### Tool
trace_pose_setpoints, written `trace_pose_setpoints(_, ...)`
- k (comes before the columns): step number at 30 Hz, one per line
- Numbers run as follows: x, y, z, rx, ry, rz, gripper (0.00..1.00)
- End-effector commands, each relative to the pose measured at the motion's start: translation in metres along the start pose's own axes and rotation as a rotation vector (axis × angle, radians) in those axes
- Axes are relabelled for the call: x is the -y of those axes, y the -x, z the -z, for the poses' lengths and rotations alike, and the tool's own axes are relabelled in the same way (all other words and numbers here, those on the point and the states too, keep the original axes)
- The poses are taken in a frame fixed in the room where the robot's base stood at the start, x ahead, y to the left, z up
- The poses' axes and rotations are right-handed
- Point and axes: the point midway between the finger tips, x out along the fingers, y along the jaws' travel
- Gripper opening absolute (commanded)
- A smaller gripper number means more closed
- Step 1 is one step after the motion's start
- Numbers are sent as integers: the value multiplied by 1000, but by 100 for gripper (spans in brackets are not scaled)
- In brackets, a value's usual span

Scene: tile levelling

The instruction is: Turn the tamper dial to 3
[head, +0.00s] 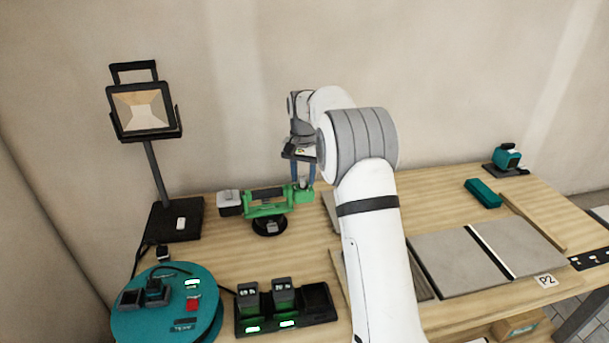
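The tamper (265,208) is a green tool with a black round pad (270,228) under it and a grey-white block at its left end. It stands on the wooden bench in the head view. My gripper (304,184) points down at the tamper's right end, with two blue fingers a little apart. The fingertips are at or just by the green end part (303,195); I cannot tell whether they touch it. The dial and its numbers are too small to make out, and my arm covers part of the area to the right.
A work lamp (143,110) stands behind left. A teal round unit (165,312) and a black charger with batteries (287,308) are at the front left. Grey tiles (457,265), a teal block (483,193) and a teal device (506,157) lie right of my arm.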

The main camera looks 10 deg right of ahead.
Motion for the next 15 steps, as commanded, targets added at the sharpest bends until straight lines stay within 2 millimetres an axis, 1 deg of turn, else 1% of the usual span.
trace_pose_setpoints(6, 0, 0, 0, 0, 0, 0, 36)
trace_pose_setpoints(8, 0, 0, 0, 0, 0, 0, 32)
trace_pose_setpoints(15, -1, 0, 0, 0, -1, 0, 13)
